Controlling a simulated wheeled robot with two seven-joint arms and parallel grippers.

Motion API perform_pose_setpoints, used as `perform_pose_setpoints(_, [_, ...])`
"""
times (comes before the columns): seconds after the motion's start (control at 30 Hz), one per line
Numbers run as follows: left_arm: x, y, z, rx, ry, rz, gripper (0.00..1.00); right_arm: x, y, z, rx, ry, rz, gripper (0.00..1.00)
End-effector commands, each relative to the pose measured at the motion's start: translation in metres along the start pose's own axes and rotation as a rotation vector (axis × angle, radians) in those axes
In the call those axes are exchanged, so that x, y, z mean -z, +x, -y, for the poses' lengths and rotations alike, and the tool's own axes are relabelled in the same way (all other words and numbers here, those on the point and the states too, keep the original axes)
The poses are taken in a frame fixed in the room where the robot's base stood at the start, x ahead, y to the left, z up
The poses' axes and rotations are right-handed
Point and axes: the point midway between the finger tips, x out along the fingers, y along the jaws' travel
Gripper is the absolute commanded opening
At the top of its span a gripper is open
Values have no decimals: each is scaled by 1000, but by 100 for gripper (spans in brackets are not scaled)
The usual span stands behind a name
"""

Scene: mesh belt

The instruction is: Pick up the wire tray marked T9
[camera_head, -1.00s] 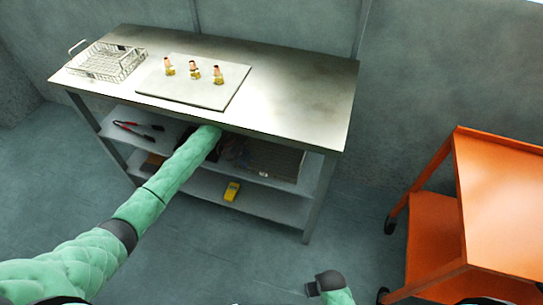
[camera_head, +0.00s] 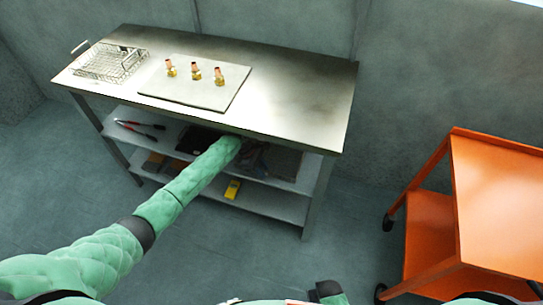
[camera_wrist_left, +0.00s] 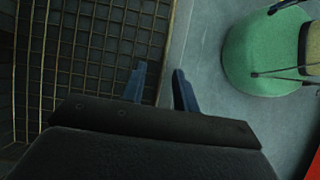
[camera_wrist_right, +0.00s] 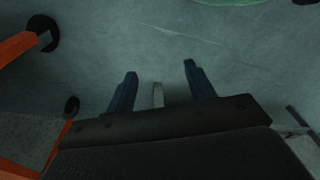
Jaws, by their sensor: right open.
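A wire mesh tray (camera_wrist_left: 95,45) fills the left of the left wrist view, with a dark grid and a straight right edge. No T9 mark is readable on it. My left gripper (camera_wrist_left: 158,82) is open with a narrow gap. In that view the tray's edge passes between the fingertips; I cannot tell whether they touch it. In the head view my left arm reaches under the tabletop, and its gripper is hidden. Another wire tray (camera_head: 108,64) with a handle lies at the tabletop's left end; its mark is unreadable. My right gripper (camera_wrist_right: 158,82) is open and empty over the floor.
The steel bench (camera_head: 300,85) has a board (camera_head: 190,95) with three brass fittings on top. Red-handled pliers (camera_head: 140,127) lie on the upper shelf, a yellow device (camera_head: 232,189) on the lower one. An orange cart (camera_head: 500,190) stands at right.

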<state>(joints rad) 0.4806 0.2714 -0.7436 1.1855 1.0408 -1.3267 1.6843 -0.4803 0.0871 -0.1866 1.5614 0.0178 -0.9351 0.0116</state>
Motion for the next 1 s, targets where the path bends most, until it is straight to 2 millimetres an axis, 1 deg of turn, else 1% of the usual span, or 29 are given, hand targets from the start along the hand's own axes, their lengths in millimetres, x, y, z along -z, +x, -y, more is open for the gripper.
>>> perform_pose_setpoints(0.2, [1, 0, 0, 0, 0, 0, 30, 0, 0, 0, 0, 0, -1, 54])
perform_pose_setpoints(0.27, [1, 0, 0, 0, 0, 0, 18, 0, 0, 0, 0, 0, -1, 54])
perform_pose_setpoints(0.3, [1, 0, 0, 0, 0, 0, 10, 0, 0, 0, 0, 0, -1, 54])
perform_pose_setpoints(0.37, [1, 0, 0, 0, 0, 0, 0, 0, 0, 0, 0, 0, -1, 54])
perform_pose_setpoints(0.77, [0, -1, -1, -2, 0, 0, 0, -2, 1, 0, 0, 0, 2, 54])
perform_pose_setpoints(0.9, [-4, -8, -1, -2, 1, 1, 0, -2, 1, 0, 1, 1, 14, 54])
perform_pose_setpoints(0.93, [-5, -10, -1, -3, 1, 1, 0, 0, -2, 1, 2, 1, 13, 54])
perform_pose_setpoints(1.0, [-9, -18, -1, -4, 2, 1, 0, 8, -18, 4, 7, 3, 4, 54])
